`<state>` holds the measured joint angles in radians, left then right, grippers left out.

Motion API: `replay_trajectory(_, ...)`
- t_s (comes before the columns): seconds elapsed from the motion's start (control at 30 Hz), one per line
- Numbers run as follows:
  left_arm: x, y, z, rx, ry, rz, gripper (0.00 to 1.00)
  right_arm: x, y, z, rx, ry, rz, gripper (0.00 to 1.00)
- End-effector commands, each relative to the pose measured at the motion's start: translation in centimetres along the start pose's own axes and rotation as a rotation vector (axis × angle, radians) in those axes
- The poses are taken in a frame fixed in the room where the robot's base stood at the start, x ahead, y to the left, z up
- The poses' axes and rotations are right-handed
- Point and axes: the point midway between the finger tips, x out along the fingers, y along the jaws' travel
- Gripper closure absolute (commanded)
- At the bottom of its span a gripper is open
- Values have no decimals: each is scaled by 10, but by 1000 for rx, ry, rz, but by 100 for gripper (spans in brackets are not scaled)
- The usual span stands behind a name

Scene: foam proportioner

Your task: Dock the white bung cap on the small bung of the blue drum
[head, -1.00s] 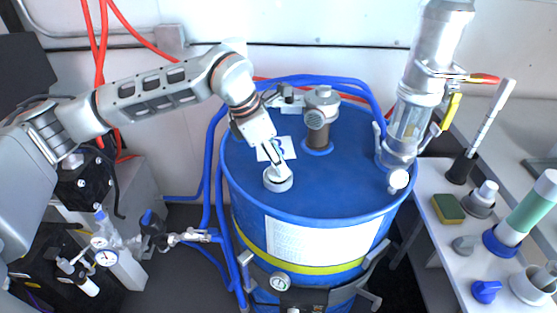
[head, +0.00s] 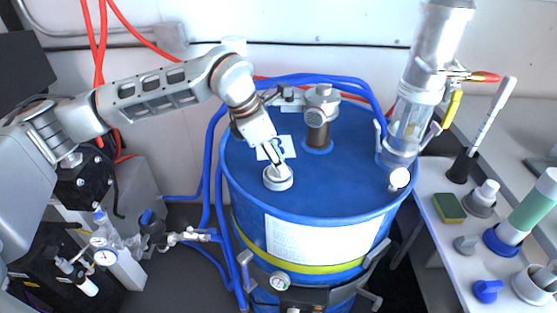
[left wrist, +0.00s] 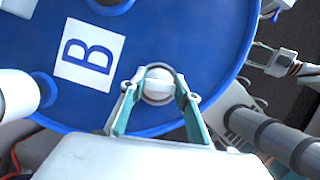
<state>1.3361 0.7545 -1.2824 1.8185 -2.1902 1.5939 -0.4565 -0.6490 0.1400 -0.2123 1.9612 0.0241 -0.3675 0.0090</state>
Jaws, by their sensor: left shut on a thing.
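The blue drum (head: 345,188) stands upright in the middle of the head view. Its blue top (left wrist: 195,30) fills much of the left wrist view. My left gripper (head: 274,164) reaches down to the near left part of the drum top. Its two fingers (left wrist: 157,88) are shut on the white bung cap (head: 278,179), one on each side of its raised grip bar. The cap (left wrist: 158,84) sits at drum-top level, with a darker ring around it in the left wrist view. The small bung is not separately visible, and I cannot tell whether the cap is fully seated.
A grey metal fitting (head: 318,118) rises from the drum top behind the cap. A clear cylinder (head: 405,125) with valves stands at the right rim. A label marked B (left wrist: 89,55) lies near the cap. A white bench (head: 440,243) at right holds several items.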

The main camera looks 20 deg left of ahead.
Motion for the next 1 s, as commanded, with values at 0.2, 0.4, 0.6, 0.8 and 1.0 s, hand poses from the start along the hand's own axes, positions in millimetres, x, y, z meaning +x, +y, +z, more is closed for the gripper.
replay_trajectory(0.2, 4, 0, -2, 0, 0, 0, 90, 2, -1, 4, 0, -3, -1, 60)
replay_trajectory(0.4, 4, 0, -2, 0, 0, 0, 62, 2, -1, 3, 0, -2, -1, 60)
replay_trajectory(0.6, 2, 0, -2, 0, 0, 0, 62, 1, -1, 2, 0, -2, -1, 60)
replay_trajectory(0.8, -12, 0, -1, 0, -1, 1, 62, -4, 1, -6, 0, 1, 0, 60)
replay_trajectory(1.0, -26, 0, -1, 0, -1, 1, 62, -8, 2, -15, 0, 5, 1, 60)
